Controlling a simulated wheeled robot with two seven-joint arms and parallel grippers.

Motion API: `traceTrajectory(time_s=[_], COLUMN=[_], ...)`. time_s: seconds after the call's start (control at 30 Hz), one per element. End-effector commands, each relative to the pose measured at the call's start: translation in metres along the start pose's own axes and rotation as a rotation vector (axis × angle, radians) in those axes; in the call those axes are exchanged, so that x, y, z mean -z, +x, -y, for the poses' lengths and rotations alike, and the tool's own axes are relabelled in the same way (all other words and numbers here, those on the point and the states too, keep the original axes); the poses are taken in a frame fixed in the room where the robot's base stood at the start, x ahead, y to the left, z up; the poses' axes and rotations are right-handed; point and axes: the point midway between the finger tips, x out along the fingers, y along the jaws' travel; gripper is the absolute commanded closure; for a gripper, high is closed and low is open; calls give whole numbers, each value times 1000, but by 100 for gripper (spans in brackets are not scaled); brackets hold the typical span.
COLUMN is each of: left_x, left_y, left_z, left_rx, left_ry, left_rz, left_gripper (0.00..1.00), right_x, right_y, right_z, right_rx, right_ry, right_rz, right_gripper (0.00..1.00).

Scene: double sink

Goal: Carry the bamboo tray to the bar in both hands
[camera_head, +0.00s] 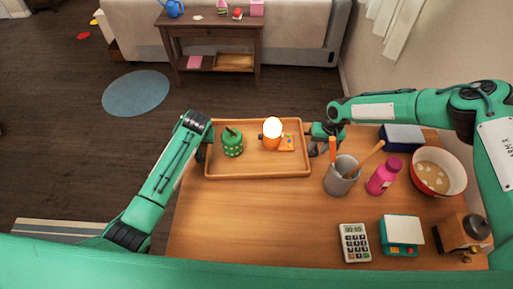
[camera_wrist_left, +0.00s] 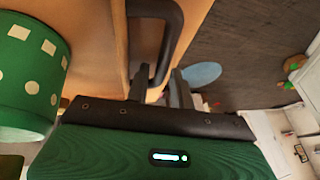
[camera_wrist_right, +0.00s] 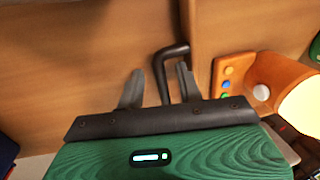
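The bamboo tray (camera_head: 258,172) lies on the wooden table near its far left edge. It bears a green dotted pot (camera_head: 232,146) on the left, and an orange lamp (camera_head: 271,140) with a glowing white top beside an orange block with coloured buttons (camera_head: 287,142) on the right. My left gripper (camera_wrist_left: 160,88) is at the tray's left end, its fingers either side of the black handle (camera_wrist_left: 172,42), with a narrow gap. My right gripper (camera_wrist_right: 159,88) is at the right end, fingers apart around the other black handle (camera_wrist_right: 162,68). Contact with the handles is unclear.
Close right of the tray stand a grey utensil cup (camera_head: 341,180) and a pink bottle (camera_head: 383,176). A red-rimmed bowl (camera_head: 458,190), calculator (camera_head: 354,243), teal-and-white device (camera_head: 402,232) and dark blue box (camera_head: 402,138) are farther right. Table front left is bare. A side table (camera_head: 210,27) stands beyond open floor.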

Motion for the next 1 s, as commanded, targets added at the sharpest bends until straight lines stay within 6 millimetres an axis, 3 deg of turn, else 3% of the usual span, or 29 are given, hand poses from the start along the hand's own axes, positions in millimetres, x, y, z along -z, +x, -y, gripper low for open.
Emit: traceTrajectory(time_s=[0.37,0.5,0.57,1.0], left_x=[0,0,0,1], left_y=[5,5,5,3], left_z=[0,0,0,1], left_rx=[0,0,0,0], left_ry=[0,0,0,0], left_rz=[-1,-1,0,-2], left_gripper=[77,100,100,100], right_x=[0,0,0,0], right_y=[5,5,5,3], right_z=[0,0,0,0], right_rx=[-1,-1,-1,-1], right_ry=[0,0,0,0], right_rz=[0,0,0,-1], right_gripper=[64,87,99,100])
